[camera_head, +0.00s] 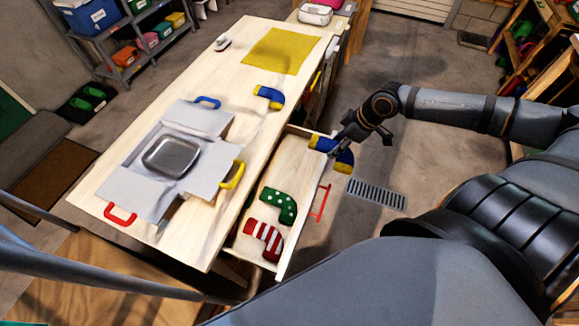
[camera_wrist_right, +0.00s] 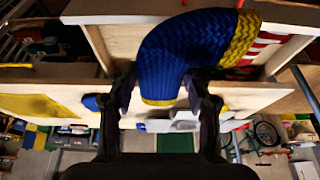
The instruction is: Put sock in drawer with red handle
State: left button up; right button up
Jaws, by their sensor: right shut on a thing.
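My right gripper (camera_head: 338,147) is shut on a blue sock with yellow ends (camera_head: 322,144). It holds the sock at the far right corner of the open drawer (camera_head: 280,176); the exact height is hard to tell. In the right wrist view the sock (camera_wrist_right: 190,45) hangs between the fingers (camera_wrist_right: 160,88). The drawer's front carries a red handle (camera_head: 320,203). Inside lie a green sock with white dots (camera_head: 279,206) and a red-and-white striped sock (camera_head: 263,238). Another blue-and-yellow sock (camera_head: 268,97) lies on the table edge. My left gripper is not in view.
The wooden table (camera_head: 205,235) holds a grey opened box (camera_head: 206,120) with blue, yellow and red handles around a metal tray (camera_head: 171,156). A yellow cloth (camera_head: 280,50) lies at the far end. A floor grate (camera_head: 376,194) is right of the drawer. The drawer's far part is bare.

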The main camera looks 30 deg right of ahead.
aim_at(323, 142)
jog(key=w+a+f+b, duration=0.1)
jog(key=b, duration=0.3)
jog(key=w+a+f+b, duration=0.1)
jog(key=w+a+b, duration=0.1)
jog(key=b, duration=0.2)
jog(key=shift+a+f, duration=0.1)
jog(key=shift+f, duration=0.15)
jog(key=shift+w+a+r+p, duration=0.1)
jog(key=shift+w+p, duration=0.1)
jog(key=shift+p, duration=0.1)
jog(key=w+a, duration=0.1)
jog(key=w+a+f, duration=0.1)
jog(key=shift+w+a+f, duration=0.2)
jog(key=shift+a, duration=0.1)
jog(key=x, duration=0.6)
jog(key=a+x, duration=0.1)
jog(key=x, duration=0.3)
jog(key=shift+w+r+p, duration=0.3)
jog(key=shift+w, duration=0.05)
jog(key=shift+f, duration=0.35)
jog(key=shift+f, duration=0.2)
